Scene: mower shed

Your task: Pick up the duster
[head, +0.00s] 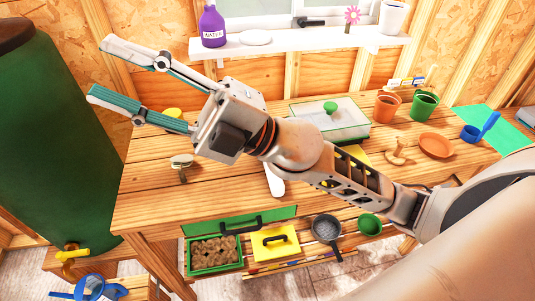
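My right gripper (98,67) is open and empty. It is in the upper left of the head view, its two fingers spread wide and pointing left, and it appears above the left end of the wooden workbench (225,200). I cannot make out a thing that is clearly the duster. A small grey-beige object (181,161) lies at the bench's left end, below the gripper in the picture. A white object (275,182) and something yellow (173,113) are partly hidden by my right arm. My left gripper is not in view.
A glass-lidded box (345,125), pots (424,105), a terracotta saucer (436,145) and a blue scoop (471,133) stand on the bench. A windowsill (290,43) runs behind. A green barrel (55,150) stands left. Boxes and pans fill the shelf below.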

